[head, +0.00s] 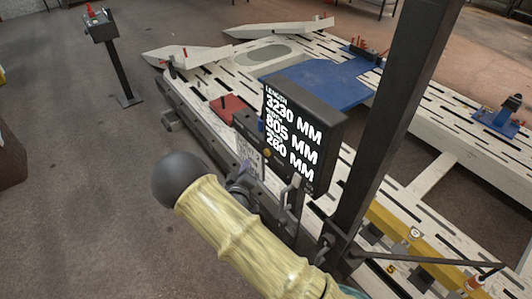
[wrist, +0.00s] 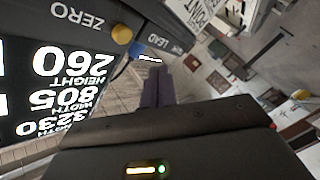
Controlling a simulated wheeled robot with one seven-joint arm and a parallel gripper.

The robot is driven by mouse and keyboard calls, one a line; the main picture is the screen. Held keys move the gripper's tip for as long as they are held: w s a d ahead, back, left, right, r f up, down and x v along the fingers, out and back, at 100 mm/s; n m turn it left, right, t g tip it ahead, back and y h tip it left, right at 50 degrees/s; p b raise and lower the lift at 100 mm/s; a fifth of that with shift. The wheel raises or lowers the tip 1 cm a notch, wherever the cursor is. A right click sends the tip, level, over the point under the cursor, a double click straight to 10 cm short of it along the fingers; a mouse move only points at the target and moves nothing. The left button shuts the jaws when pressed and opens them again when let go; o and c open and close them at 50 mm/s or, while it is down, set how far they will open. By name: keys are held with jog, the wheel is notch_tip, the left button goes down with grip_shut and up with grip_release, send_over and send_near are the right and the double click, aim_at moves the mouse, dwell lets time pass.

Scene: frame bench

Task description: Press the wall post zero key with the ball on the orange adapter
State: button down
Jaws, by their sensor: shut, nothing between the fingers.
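A black display box (head: 303,138) with white length, width and height readings stands beside the dark upright post (head: 385,110) in the head view. It fills the left of the wrist view (wrist: 50,85), upside down. The word ZERO is printed on its edge there, with a round amber key (wrist: 121,34) beside it. My gripper (wrist: 155,70) shows as two purple-grey fingers close together, shut and empty. Its tips look apart from the amber key, below and right of it. In the head view, my gripper (head: 240,186) is left of the display, partly hidden. I cannot make out a ball on an orange adapter.
A white slotted bench (head: 205,115) with a blue plate (head: 318,84) lies behind the display. A yellow beam (head: 405,235) and an orange-red piece (head: 474,283) are at lower right. A small dark stand (head: 117,62) is at upper left. Open floor lies left of the bench.

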aim_at(267, 153)
jog(key=shift+w+d, duration=0.7)
jog(key=shift+d, duration=0.35)
jog(key=shift+w+d, duration=0.7)
jog(key=shift+d, duration=0.35)
jog(key=shift+w+d+b, duration=0.1)
jog(key=shift+d+b, duration=0.05)
jog(key=shift+b, duration=0.15)
jog(key=shift+w+d, duration=0.1)
jog(key=shift+d, duration=0.15)
jog(key=shift+w+d, duration=0.3)
jog(key=shift+d, duration=0.1)
dwell(1.4)
jog(key=shift+s+a+b, duration=0.4)
jog(key=shift+s+a, duration=0.15)
jog(key=shift+a, duration=0.25)
jog(key=shift+a, duration=0.1)
